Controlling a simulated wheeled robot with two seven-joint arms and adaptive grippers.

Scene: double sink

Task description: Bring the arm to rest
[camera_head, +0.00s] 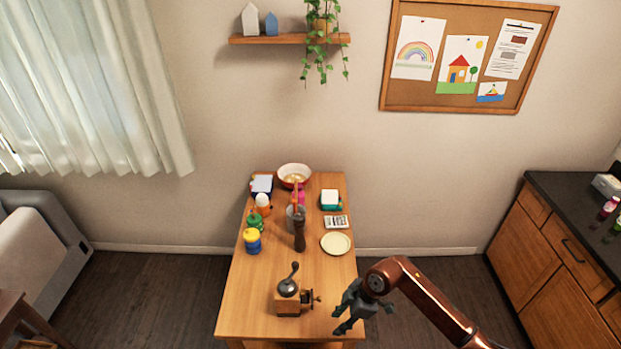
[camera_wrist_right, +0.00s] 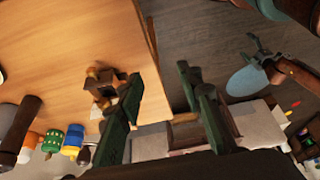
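My right gripper (camera_head: 341,318) is at the front right edge of the wooden table (camera_head: 250,290), just right of the wooden coffee grinder (camera_head: 290,302) and apart from it. In the right wrist view its two dark green fingers (camera_wrist_right: 165,100) stand apart with nothing between them, so it is open and empty. My brown right arm reaches in from the lower right. The head view does not show my left gripper. A pale grey-blue rounded shape (camera_wrist_right: 247,80) shows at the right of the wrist view; I cannot tell what it is.
A dark-topped counter (camera_head: 570,205) stands at the right. The floor (camera_head: 420,265) between table and counter is clear.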

